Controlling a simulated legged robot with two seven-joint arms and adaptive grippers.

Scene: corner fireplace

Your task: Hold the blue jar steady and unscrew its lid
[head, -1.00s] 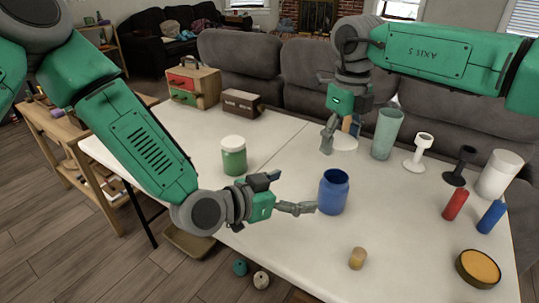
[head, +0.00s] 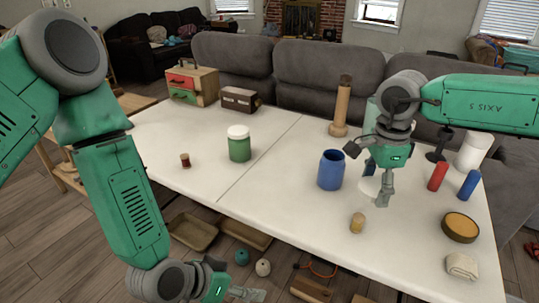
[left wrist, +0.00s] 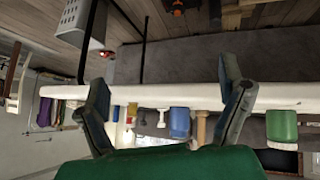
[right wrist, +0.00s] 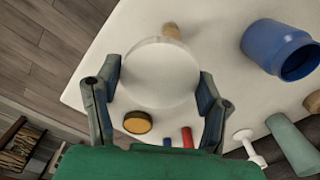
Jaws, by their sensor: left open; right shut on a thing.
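The blue jar (head: 331,170) stands upright on the white table with its mouth uncovered; it also shows in the right wrist view (right wrist: 280,48) and the left wrist view (left wrist: 180,122). My right gripper (head: 383,200) is right of the jar, fingers pointing down, shut on a white round lid (right wrist: 158,76). In the head view the lid (head: 369,186) is partly hidden behind the fingers; whether it touches the table I cannot tell. My left gripper (head: 245,294) is open and empty, off the table's front edge and away from the jar.
A cork-like cylinder (head: 357,223) stands in front of the jar. A green jar with a white lid (head: 239,144) stands to the left. Red (head: 438,176) and blue (head: 469,185) cylinders and a yellow-topped round tin (head: 460,227) are to the right. The table's left middle is mostly clear.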

